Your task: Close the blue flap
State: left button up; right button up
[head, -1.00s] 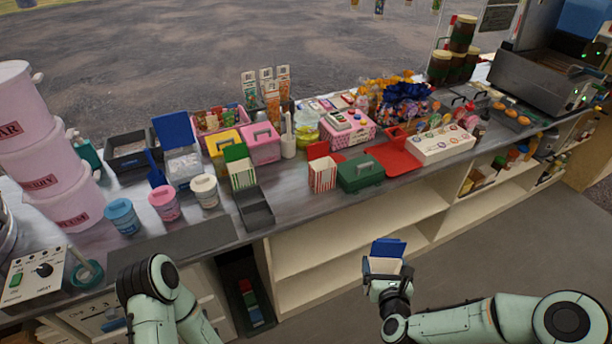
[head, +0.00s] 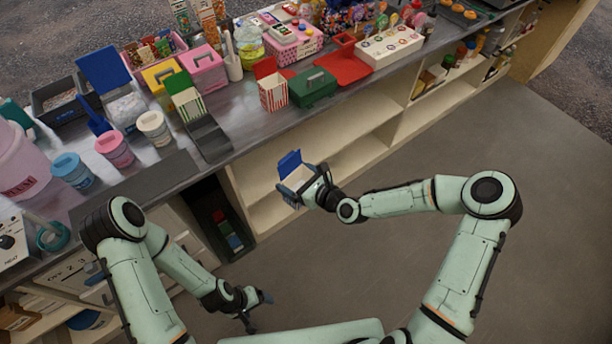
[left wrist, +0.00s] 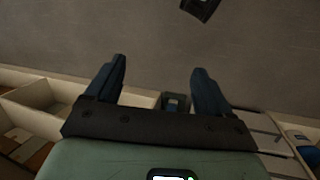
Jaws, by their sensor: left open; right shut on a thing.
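A small white box (head: 297,179) is held above the floor in front of the counter in the head view. Its blue flap (head: 289,163) stands up and open at the box's far side. My right gripper (head: 312,190) is shut on the box from its right side. My left gripper (head: 259,311) is open and empty, lower in the picture and well apart from the box. Its spread fingers also show in the left wrist view (left wrist: 158,78), with nothing between them but floor and cabinet behind. The box cannot be clearly made out in that view.
The counter (head: 150,185) holds tubs, a green striped carton (head: 186,99), a red striped carton (head: 272,92) and a green case (head: 313,87). A container with a raised blue lid (head: 104,70) stands at the back left. Open shelves (head: 340,140) lie below; the floor is clear.

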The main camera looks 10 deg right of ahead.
dwell(0.3)
pick_arm(q)
jog(key=c, duration=0.4)
jog(key=shift+w+a, duration=0.1)
jog(key=shift+w, duration=0.25)
jog(key=c, duration=0.4)
jog(key=w+a+r+n+y, duration=0.1)
jog(key=w+r+n, duration=0.1)
jog(key=w+n, duration=0.35)
jog(key=w+a+r+n+y, duration=0.1)
jog(key=w+r+n, duration=0.15)
jog(key=w, duration=0.65)
jog(key=n+t+h, duration=0.2)
jog(key=n+h, duration=0.1)
jog(key=n, duration=1.1)
send_near(287, 157)
jog(key=x, duration=0.7)
jog(key=shift+d+f, duration=0.1)
jog(key=shift+f, duration=0.2)
